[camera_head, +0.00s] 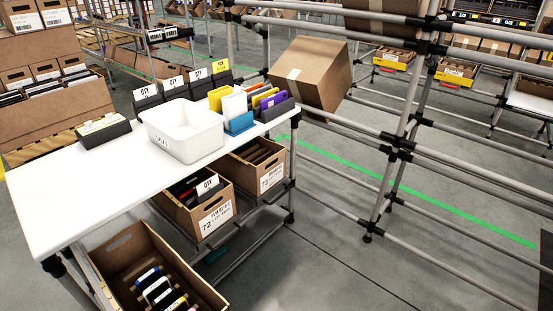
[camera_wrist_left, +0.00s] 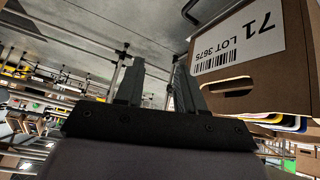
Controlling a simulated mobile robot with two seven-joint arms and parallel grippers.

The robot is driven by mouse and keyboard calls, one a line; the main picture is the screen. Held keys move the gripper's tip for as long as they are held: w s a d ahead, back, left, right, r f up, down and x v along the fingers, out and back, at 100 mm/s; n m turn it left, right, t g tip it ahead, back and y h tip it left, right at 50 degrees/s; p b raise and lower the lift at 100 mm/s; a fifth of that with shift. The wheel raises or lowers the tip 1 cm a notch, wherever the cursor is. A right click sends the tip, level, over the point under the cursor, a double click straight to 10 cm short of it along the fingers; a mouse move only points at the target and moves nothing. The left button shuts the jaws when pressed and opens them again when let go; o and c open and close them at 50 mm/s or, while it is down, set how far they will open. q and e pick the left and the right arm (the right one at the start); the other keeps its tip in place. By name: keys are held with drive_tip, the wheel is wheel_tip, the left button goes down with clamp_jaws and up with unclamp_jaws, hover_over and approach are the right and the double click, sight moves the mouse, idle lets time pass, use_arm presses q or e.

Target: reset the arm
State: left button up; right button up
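My left gripper (camera_wrist_left: 158,72) shows in the left wrist view with its two dark fingers apart and nothing between them. A cardboard carton labelled "71 LOT 3675" (camera_wrist_left: 285,85) is close to its right, apart from the fingers as far as I can tell. Neither gripper nor arm shows in the head view. My right gripper is in no view. In the head view a closed brown carton (camera_head: 311,73) sits tilted on the pipe rack (camera_head: 402,140).
A white table (camera_head: 70,190) holds a white bin (camera_head: 183,130), black label holders and upright colored items. Open cartons numbered 72 (camera_head: 215,215) and 73 (camera_head: 270,178) are below it. Another open carton (camera_head: 125,255) stands at the front.

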use_arm(q)
drive_tip(key=a+r+t+p, duration=0.1)
drive_tip(key=a+r+p, duration=0.2)
drive_tip(key=r+p, duration=0.2)
drive_tip(key=s+a+r+n+t+y+p, duration=0.1)
drive_tip(key=a+r+p, duration=0.2)
drive_tip(key=r+p, duration=0.2)
drive_tip(key=a+r+t+p, duration=0.1)
drive_tip(key=a+r+p, duration=0.2)
drive_tip(key=r, duration=0.6)
drive_tip(key=shift+s+a+n+t+y+p, duration=0.15)
drive_tip(key=shift+s+n+t+y+p, duration=0.2)
drive_tip(key=shift+p, duration=0.55)
